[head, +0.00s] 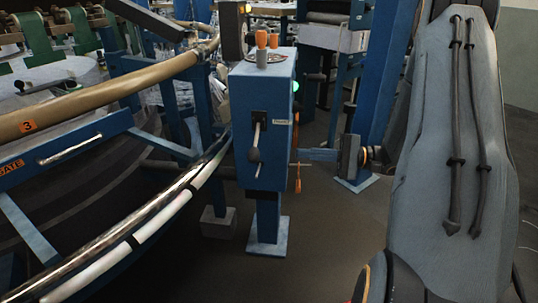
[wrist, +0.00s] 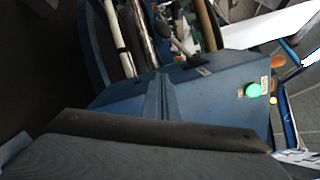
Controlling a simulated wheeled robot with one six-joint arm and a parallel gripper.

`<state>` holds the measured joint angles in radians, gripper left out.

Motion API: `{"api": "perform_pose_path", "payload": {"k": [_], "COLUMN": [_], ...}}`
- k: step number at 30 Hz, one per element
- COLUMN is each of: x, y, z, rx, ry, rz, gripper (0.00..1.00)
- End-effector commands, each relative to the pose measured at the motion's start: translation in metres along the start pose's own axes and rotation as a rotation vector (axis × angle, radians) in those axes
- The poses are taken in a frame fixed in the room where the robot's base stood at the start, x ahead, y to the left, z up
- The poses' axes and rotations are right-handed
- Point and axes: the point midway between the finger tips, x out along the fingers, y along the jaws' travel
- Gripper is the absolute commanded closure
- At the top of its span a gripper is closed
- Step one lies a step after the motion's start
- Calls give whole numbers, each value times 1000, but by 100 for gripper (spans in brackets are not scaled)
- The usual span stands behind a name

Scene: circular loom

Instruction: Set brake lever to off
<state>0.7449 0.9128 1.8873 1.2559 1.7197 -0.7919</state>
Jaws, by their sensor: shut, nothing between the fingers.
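The brake lever (head: 254,152) is a light rod with a dark knob. It comes out of a slot in the front of the blue control box (head: 243,92) and hangs downward in the head view. In the wrist view the lever (wrist: 165,30) shows near the top, beyond the box (wrist: 195,100). My gripper (head: 302,154) is to the right of the box in the head view, pointing left toward its side. In the wrist view my gripper (wrist: 158,78) has its fingers together and empty, apart from the lever. I cannot read the lever's position marks.
The loom's curved rail (head: 150,212) passes close at the left. The floor (head: 325,235) in front right is clear.

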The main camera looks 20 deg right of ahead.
Motion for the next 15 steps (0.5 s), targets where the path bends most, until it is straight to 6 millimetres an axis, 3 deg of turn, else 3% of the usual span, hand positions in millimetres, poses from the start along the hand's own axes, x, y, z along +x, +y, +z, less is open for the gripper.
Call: {"api": "perform_pose_path", "payload": {"k": [7,15], "x": [16,68], "y": [0,1], "z": [0,1], "rx": [1,2], "ry": [-2,-4], "rz": [1,3], "gripper": [100,100]}}
